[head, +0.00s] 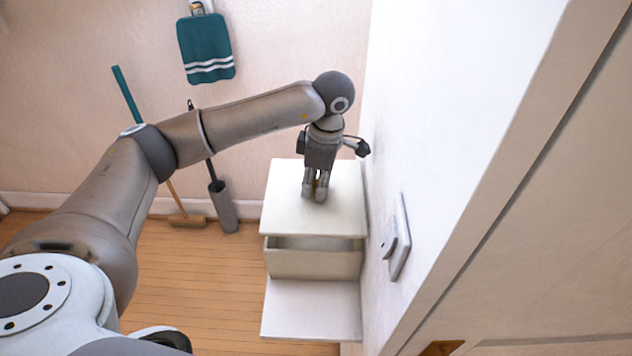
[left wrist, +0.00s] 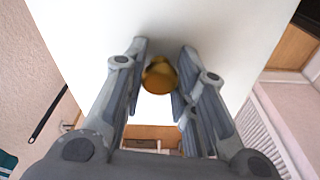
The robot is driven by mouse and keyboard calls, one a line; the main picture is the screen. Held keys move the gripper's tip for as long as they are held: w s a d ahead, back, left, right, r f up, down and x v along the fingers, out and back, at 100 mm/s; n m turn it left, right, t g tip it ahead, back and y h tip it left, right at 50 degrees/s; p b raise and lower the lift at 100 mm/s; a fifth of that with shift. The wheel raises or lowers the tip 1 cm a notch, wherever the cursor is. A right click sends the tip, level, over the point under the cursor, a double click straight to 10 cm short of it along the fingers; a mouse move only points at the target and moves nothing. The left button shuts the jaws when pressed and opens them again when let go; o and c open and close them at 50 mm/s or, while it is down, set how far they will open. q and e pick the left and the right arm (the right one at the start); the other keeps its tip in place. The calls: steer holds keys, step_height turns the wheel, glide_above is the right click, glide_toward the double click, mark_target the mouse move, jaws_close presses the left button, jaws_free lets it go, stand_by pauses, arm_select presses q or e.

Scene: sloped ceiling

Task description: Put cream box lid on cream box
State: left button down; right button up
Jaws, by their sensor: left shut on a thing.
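The cream box lid (head: 285,208) is a pale, flat square panel with a small golden knob (left wrist: 160,75). My left gripper (head: 316,192) points down, shut on the knob. The lid (left wrist: 205,22) fills much of the left wrist view. In the head view the cream box (head: 313,264) stands below the lid on a white surface (head: 310,312). A strip of the box's open top shows between its front wall and the lid's near edge; the lid hides the rest. Whether the lid touches the box's back edge cannot be told. My right gripper is not in view.
A broom (head: 187,220) and a grey brush holder (head: 222,207) stand at the left wall. Wooden floor (head: 205,290) lies open to the left.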

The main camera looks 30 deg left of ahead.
arm_select(q)
steer(key=shift+f+b, duration=1.55)
steer(key=shift+f, duration=0.35)
steer(key=shift+f+b, duration=0.55)
steer(key=shift+f, duration=0.2)
steer(key=c, duration=1.1)
jaws_free()
steer(key=shift+c, duration=0.2)
steer(key=shift+o, duration=0.2)
